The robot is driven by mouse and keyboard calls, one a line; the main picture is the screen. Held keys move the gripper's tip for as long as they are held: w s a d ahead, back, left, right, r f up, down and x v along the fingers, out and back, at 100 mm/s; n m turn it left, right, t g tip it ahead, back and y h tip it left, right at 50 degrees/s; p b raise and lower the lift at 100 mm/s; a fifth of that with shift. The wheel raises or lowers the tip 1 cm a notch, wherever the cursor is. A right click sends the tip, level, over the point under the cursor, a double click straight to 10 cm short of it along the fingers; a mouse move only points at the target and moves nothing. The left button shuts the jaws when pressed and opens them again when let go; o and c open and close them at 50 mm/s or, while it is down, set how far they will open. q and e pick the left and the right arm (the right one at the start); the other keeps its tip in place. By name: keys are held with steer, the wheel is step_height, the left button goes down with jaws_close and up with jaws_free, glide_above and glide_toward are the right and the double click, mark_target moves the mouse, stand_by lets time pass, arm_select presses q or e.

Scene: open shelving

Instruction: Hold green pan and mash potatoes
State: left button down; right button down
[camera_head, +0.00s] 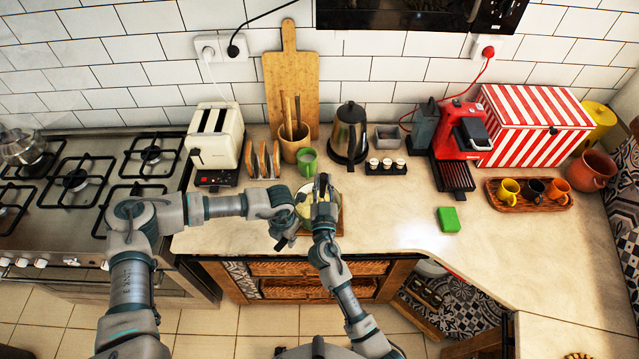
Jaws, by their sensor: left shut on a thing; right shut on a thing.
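The green pan (308,186) sits on the counter near its front edge, with pale yellow potatoes (303,209) inside. Much of the pan is hidden by my grippers. My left gripper (284,232) is at the pan's lower left side, shut on its handle, of which a short dark piece shows below the fingers. My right gripper (322,190) is over the right part of the pan, pointing away from me. It is shut on what seems to be the masher, which is mostly hidden; I cannot tell whether it touches the potatoes.
A wooden board (338,227) shows beside the pan. Behind stand a green mug (308,163), a toast rack, a utensil pot and a kettle (349,136). The stove (100,150) is left. A green sponge (448,219) lies right, with clear counter around it.

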steer(key=shift+w+d, duration=0.3)
steer(key=shift+w, duration=0.3)
steer(key=shift+f, duration=0.1)
